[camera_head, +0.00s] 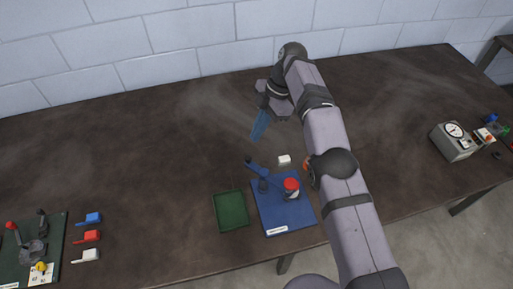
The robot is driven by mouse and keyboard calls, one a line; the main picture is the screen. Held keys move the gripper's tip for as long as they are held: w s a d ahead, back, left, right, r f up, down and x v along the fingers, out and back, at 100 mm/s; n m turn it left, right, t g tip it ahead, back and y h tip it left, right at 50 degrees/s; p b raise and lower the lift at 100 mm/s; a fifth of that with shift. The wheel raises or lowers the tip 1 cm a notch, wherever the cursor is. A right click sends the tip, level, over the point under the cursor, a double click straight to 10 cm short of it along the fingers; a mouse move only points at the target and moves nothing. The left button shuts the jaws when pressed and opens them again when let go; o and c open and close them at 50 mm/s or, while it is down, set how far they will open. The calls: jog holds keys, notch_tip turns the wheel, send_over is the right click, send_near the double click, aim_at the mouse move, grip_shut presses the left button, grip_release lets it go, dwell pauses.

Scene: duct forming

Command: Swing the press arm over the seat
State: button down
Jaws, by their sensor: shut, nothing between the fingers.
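A blue fixture base (275,215) lies on the table at the lower middle in the head view. A short blue bar, which looks like the press arm (257,169), rises from a dark post on its left side and points up and left to a dark end. A red-topped pale cylinder (291,187) stands right of the post; I cannot tell whether the seat is under it. My gripper (257,134) is shut and empty, its blue fingers pointing down above the table. In the picture it is above the bar's end, apart from it.
A white block (284,160) is just behind the base. A green tray (231,225) sits left of it. Blue, red (87,237) and white pieces and a green fixture board (55,255) are at far left. A gauge box (453,146) stands at right. My arm crosses right of the base.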

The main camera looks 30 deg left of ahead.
aim_at(269, 174)
jog(key=w+d+r+m+t+y+b, duration=0.1)
jog(key=w+d+r+m+y+b, duration=0.25)
jog(key=w+d+b, duration=0.55)
jog(key=s+f+m, duration=0.1)
jog(key=m, duration=0.3)
jog(key=s+f+m+b, duration=0.1)
jog(key=f+m, duration=0.1)
jog(key=m, duration=0.2)
jog(key=s+f+m, duration=0.1)
jog(key=m, duration=0.4)
jog(key=shift+s+a+f+y, duration=0.1)
jog(key=shift+a+f+y, duration=0.2)
jog(key=shift+f+y, duration=0.1)
jog(key=s+a+f+p, duration=0.5)
jog(key=a+f+p, duration=0.1)
jog(key=a+f, duration=0.1)
jog(key=shift+s+a+f, duration=0.2)
jog(key=shift+s+f, duration=0.15)
jog(key=shift+f, duration=0.25)
